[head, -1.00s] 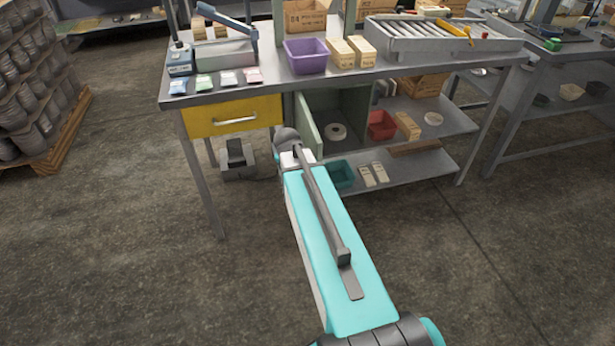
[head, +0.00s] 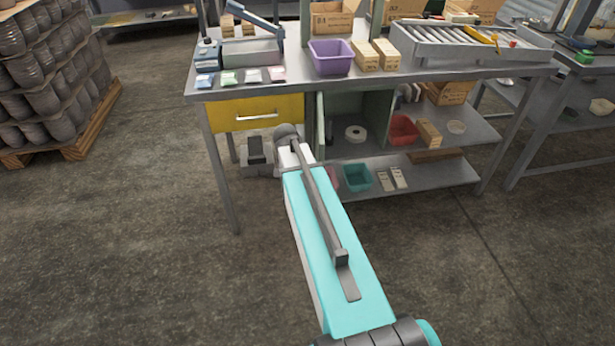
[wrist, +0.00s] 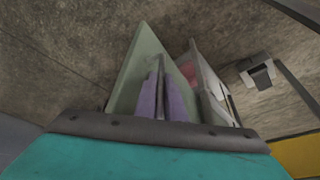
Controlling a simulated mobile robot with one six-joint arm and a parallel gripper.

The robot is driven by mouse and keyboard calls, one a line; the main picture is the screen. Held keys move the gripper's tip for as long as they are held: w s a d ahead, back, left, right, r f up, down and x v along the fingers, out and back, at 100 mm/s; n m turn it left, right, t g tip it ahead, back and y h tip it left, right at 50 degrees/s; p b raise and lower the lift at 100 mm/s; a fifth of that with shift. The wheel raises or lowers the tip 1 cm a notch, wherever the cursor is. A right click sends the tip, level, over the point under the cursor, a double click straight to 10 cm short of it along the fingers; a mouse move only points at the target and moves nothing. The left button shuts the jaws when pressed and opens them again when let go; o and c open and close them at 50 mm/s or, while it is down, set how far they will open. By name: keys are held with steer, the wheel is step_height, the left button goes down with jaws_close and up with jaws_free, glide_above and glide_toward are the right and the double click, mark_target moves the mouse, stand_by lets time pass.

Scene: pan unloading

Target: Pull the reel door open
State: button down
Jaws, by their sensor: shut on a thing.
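The reel door (head: 320,126) is a pale green panel at the left side of the green cabinet under the bench. In the wrist view the door (wrist: 143,62) rises in front of my gripper. My gripper (wrist: 160,92) has purple fingers close together at the door's face, shut on a part of it. The exact grip point is partly hidden by the fingers. In the head view my own arm hides the gripper.
The yellow drawer (head: 256,114) is shut, left of the door. A dark pedal-like device (head: 257,151) stands on the floor below it. A teal bin (head: 357,178) and a red bin (head: 403,130) sit on the shelves. The floor before the bench is clear.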

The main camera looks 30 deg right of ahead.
steer(key=c, duration=2.1)
jaws_free()
steer(key=shift+s+a+f, duration=0.1)
steer(key=shift+s, duration=0.05)
steer(key=shift+v, duration=6.95)
